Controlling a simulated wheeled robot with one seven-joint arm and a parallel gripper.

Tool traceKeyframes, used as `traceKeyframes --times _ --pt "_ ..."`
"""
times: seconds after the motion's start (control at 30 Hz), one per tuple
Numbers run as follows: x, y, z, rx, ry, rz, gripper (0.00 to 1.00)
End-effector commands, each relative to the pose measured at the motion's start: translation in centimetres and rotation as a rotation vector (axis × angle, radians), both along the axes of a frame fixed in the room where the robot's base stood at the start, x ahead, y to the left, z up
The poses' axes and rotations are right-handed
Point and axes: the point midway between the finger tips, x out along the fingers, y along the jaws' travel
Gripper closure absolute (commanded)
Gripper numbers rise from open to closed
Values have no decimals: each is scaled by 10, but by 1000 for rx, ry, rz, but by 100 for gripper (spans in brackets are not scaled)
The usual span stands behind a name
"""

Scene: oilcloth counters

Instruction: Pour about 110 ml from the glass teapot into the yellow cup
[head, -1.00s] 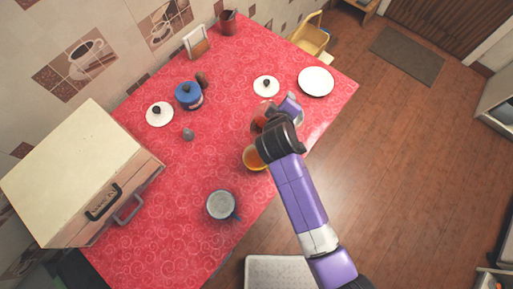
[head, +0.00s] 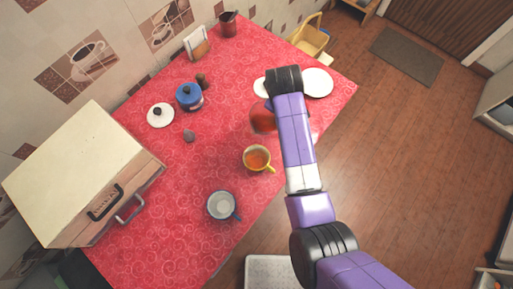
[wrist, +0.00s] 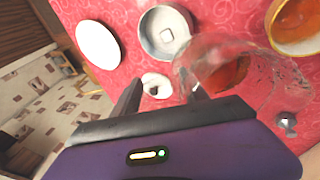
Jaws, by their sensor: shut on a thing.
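The yellow cup (head: 248,164) stands upright on the red counter with orange-brown liquid in it. It also shows at the top right of the wrist view (wrist: 275,40). The glass teapot (head: 262,119) is just beyond the cup and partly hidden by my arm. In the wrist view the clear teapot (wrist: 203,55) holds some red-brown liquid; I cannot tell its exact tilt. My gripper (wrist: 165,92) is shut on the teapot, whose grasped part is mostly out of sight. In the head view my arm hides the fingers.
A blue-rimmed mug (head: 221,206) stands nearer on the counter. A blue pot (head: 189,97), a white lid (head: 160,116) and a white plate (head: 318,83) lie farther back. A grey-white bowl (wrist: 164,32) shows in the wrist view. A box (head: 75,165) fills the left end.

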Motion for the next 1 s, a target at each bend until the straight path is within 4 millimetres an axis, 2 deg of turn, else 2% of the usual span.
traceKeyframes --times 0.13,0.4,0.7,1.0 --pt "10 0 3 14 78 3 100" --pt "21 2 -13 36 221 17 100" --pt "28 4 -16 53 354 32 100" --pt "29 4 -14 59 411 39 100"
